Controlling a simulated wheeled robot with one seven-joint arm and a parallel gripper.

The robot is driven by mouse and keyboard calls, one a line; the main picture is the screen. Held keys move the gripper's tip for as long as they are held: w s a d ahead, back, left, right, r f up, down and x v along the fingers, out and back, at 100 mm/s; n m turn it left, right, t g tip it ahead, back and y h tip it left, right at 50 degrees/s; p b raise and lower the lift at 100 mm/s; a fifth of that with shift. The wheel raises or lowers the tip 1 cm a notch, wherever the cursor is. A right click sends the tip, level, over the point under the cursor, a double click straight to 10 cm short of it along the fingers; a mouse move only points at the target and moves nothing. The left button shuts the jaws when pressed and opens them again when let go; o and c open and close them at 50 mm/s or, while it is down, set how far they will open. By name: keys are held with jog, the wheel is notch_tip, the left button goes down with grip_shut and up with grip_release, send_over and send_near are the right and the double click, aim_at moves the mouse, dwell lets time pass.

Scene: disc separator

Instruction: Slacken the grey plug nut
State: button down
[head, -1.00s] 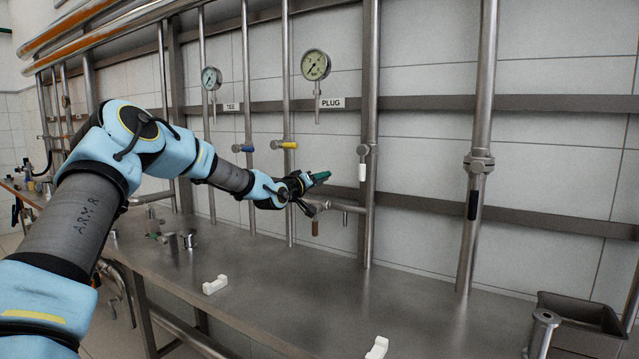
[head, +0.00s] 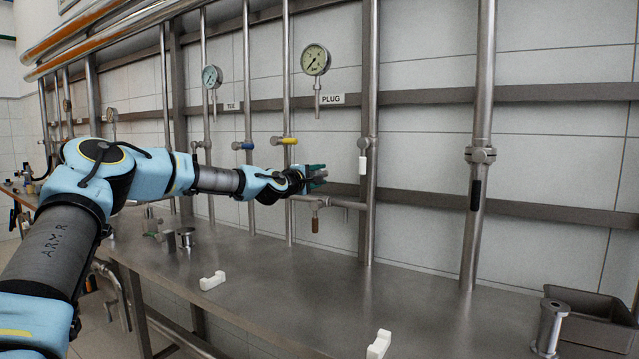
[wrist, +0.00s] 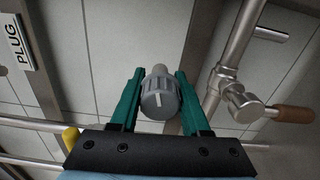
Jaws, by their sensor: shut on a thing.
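The grey plug nut (wrist: 160,98) is a ribbed round knob with a pale line on its face, seen end-on in the wrist view. It sits on a short grey stub. My gripper (wrist: 160,88) has its green fingers on either side of the nut, shut on it. In the head view my gripper (head: 317,173) is at the pipework below the PLUG label (head: 331,99), and I cannot make out the nut there.
A brown-handled valve (head: 315,222) hangs just below my gripper, and it shows at right in the wrist view (wrist: 290,114). Vertical pipes (head: 369,180) stand close by. White blocks (head: 213,281) lie on the steel bench (head: 290,300). A grey bin (head: 590,325) is at right.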

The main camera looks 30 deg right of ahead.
jog(key=n, duration=0.1)
jog(key=n+b, duration=0.2)
jog(key=shift+f+n, duration=0.25)
jog(key=shift+n, duration=0.15)
jog(key=n+b, duration=0.2)
jog(key=n, duration=0.1)
jog(key=shift+n, duration=0.3)
jog(key=n+b, duration=0.2)
jog(key=n, duration=0.1)
jog(key=shift+n, duration=0.3)
jog(key=shift+r+n+b, duration=0.1)
jog(key=shift+n+b, duration=0.65)
jog(key=shift+n, duration=1.15)
jog(key=shift+c, duration=1.9)
grip_release()
jog(key=shift+r, duration=0.1)
